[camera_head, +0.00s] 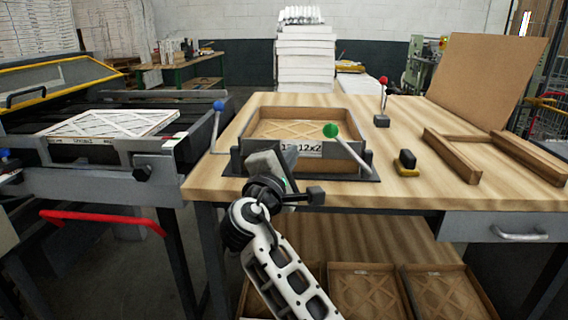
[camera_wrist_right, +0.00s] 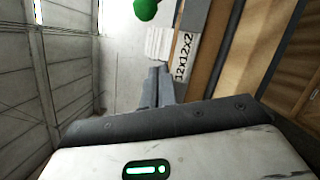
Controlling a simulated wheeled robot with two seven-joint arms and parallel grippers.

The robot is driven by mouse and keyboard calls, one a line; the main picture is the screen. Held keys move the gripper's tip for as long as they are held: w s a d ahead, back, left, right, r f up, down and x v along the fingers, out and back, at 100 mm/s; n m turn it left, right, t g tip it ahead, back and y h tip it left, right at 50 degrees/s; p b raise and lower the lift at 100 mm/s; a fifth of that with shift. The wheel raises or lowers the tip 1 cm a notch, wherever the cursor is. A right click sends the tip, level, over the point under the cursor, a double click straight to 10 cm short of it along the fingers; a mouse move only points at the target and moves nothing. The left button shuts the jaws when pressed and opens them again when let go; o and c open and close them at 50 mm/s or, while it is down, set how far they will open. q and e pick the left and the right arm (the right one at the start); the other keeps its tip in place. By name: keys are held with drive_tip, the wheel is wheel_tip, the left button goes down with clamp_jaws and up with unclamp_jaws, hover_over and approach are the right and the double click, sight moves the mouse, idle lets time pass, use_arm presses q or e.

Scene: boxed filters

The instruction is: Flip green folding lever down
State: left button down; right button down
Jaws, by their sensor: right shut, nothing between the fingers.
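The green folding lever has a round green knob (camera_head: 330,130) on a pale rod (camera_head: 354,157). The rod slants up and left from the front right corner of the dark metal fixture (camera_head: 370,178) on the wooden table. In the wrist view the green knob (camera_wrist_right: 146,8) is at the top edge, beyond the fingers. My right gripper (camera_head: 266,163) is at the front left of the fixture, left of and apart from the knob. Its fingers (camera_wrist_right: 160,82) are together and empty. My left gripper is not in view.
A filter box (camera_head: 258,122) sits in the fixture, its label partly covered. A blue-knobbed lever (camera_head: 219,105) stands at left, a red-knobbed lever (camera_head: 383,80) behind right. A black-and-yellow object (camera_head: 406,162) and wooden frame (camera_head: 455,158) lie right. Boxed filters (camera_head: 367,290) are on the lower shelf.

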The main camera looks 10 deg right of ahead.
use_arm(q)
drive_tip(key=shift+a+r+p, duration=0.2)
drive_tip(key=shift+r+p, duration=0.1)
drive_tip(key=shift+p, duration=0.65)
use_arm(e)
drive_tip(key=d, duration=0.1)
drive_tip(key=w+d+r, duration=0.1)
drive_tip(key=d, duration=0.1)
drive_tip(key=d+r, duration=0.1)
drive_tip(key=d, duration=0.1)
drive_tip(key=shift+w+d, duration=0.2)
drive_tip(key=shift+w, duration=0.15)
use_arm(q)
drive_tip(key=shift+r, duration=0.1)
